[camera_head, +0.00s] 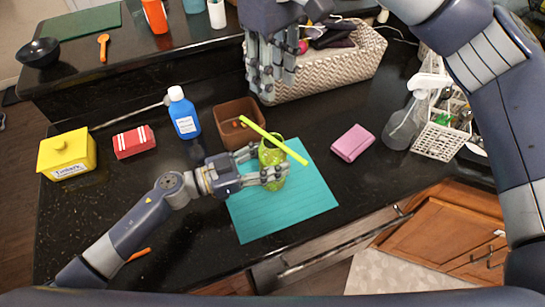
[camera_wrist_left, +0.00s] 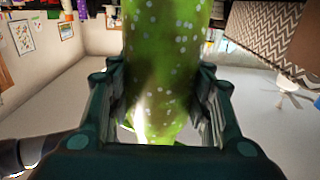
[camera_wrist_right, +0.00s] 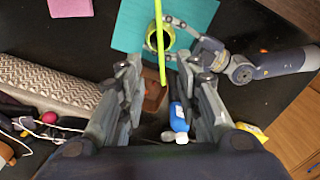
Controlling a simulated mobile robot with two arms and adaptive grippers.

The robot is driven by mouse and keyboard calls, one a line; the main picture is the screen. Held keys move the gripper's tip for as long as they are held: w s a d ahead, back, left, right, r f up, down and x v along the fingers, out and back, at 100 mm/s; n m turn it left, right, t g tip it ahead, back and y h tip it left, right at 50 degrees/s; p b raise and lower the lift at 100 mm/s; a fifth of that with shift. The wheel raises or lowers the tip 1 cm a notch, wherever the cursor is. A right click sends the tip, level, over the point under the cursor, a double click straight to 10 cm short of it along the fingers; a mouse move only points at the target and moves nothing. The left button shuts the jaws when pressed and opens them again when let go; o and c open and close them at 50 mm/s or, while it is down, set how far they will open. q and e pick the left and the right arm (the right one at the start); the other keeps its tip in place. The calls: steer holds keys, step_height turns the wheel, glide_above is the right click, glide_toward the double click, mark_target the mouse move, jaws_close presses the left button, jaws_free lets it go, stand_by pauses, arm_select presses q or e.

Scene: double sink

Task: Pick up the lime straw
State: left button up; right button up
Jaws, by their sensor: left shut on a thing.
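The lime straw (camera_head: 292,153) lies slanted across the top of a green speckled cup (camera_head: 272,179), with both ends past it. I cannot tell whether it touches the rim. The straw (camera_wrist_right: 159,30) also crosses the cup in the right wrist view. My left gripper (camera_head: 268,166) is shut on the cup over a teal mat (camera_head: 265,217). The cup (camera_wrist_left: 165,65) fills the middle of the left wrist view. My right gripper (camera_head: 265,88) is open and empty, behind the straw, near the woven basket. Its fingers (camera_wrist_right: 160,85) stand apart.
A brown box (camera_head: 228,112) and a blue bottle (camera_head: 184,115) stand close left of the straw. A woven basket (camera_head: 335,75) is behind, beside my right gripper. A pink sponge (camera_head: 353,143) lies right of the mat. Bare black counter lies between them.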

steer(key=shift+r, duration=0.5)
steer(key=f, duration=0.1)
steer(key=s+d+f, duration=0.1)
steer(key=d+f, duration=0.1)
steer(key=f, duration=0.1)
steer(key=shift+s+d, duration=0.1)
steer(key=shift+s, duration=0.2)
glide_above(282, 145)
steer(key=f, duration=0.5)
steer(key=shift+w+d+f, duration=0.1)
steer(key=shift+w+f, duration=0.1)
steer(key=shift+s+f, duration=0.15)
steer(key=shift+f, duration=2.85)
steer(key=c, duration=0.7)
jaws_close()
